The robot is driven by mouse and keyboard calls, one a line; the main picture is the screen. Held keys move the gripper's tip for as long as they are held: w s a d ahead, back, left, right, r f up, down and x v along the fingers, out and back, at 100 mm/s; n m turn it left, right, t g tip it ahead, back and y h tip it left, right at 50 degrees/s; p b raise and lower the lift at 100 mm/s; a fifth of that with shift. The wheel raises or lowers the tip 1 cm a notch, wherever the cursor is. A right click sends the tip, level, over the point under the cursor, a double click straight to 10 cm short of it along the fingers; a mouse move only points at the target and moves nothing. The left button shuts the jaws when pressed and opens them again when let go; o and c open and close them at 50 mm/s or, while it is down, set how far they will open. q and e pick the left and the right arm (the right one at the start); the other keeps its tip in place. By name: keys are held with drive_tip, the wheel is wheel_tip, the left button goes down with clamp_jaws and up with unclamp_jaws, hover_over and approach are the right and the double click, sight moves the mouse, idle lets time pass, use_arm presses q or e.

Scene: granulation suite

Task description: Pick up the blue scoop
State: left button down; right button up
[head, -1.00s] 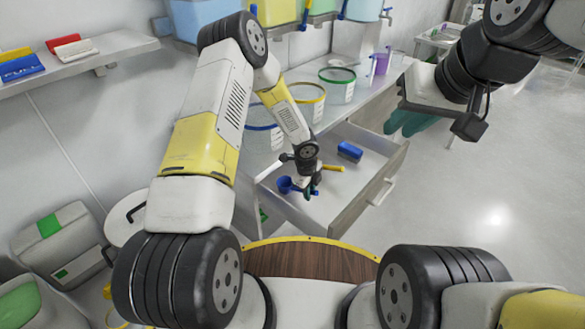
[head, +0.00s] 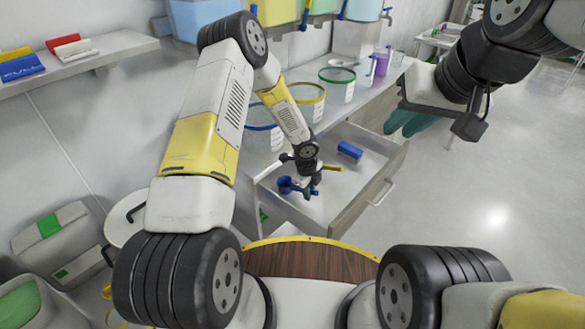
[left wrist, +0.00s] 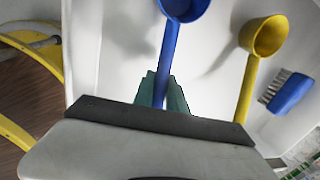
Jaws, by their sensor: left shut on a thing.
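The blue scoop (head: 286,185) is in the open drawer (head: 346,214), near its left side in the head view. In the left wrist view the scoop's bowl (left wrist: 184,8) is at the top and its handle runs down between my fingers. My left gripper (head: 308,192) reaches down into the drawer. Its green fingertips (left wrist: 161,92) are shut on the blue handle. Whether the scoop touches the drawer floor I cannot tell. My right gripper (head: 408,121), with green fingers, is held high at the right, away from the drawer; its opening is unclear.
A yellow scoop (left wrist: 254,58) lies right beside the blue one, its handle (head: 332,168) showing in the head view. A blue brush (head: 350,151) lies further back. Several clear tubs, one green-rimmed (head: 337,84), stand on the counter behind. Open floor is at right.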

use_arm(q)
drive_tip(key=shift+r, duration=0.15)
drive_tip(key=shift+r, duration=0.2)
drive_tip(key=shift+d+r, duration=0.1)
drive_tip(key=shift+r, duration=0.2)
drive_tip(key=s+d, duration=0.2)
drive_tip(key=d, duration=0.1)
drive_tip(key=shift+s+r, duration=0.1)
drive_tip(key=shift+r, duration=0.25)
wheel_tip(320, 180, up, 13)
drive_tip(key=shift+s+a, duration=0.1)
